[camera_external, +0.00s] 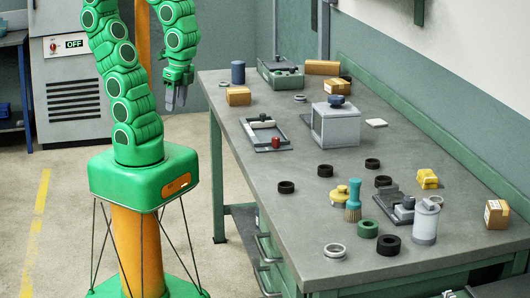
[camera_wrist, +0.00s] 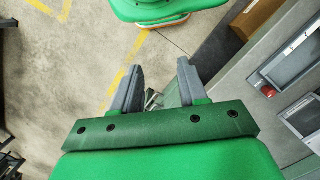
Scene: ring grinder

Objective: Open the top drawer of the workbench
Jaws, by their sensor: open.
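The workbench (camera_external: 290,210) has a grey top and green frame, with several small parts on it. Its green drawer fronts (camera_external: 265,246) show under the near left edge of the top, seen at a steep angle. I cannot clearly tell the top drawer from the others, or whether it is ajar. My gripper (camera_external: 176,107) hangs fingers down, left of the bench's far left part, apart from the drawers. In the wrist view my gripper (camera_wrist: 158,68) has its two grey fingers wide apart with nothing held; bare floor shows between and beyond them.
A red-knobbed tray fixture (camera_external: 264,137) and a grey box (camera_external: 336,124) stand on the bench top. A grey cabinet marked OFF (camera_external: 72,75) stands at the back left. Concrete floor (camera_external: 60,200) with yellow lines is clear at the left.

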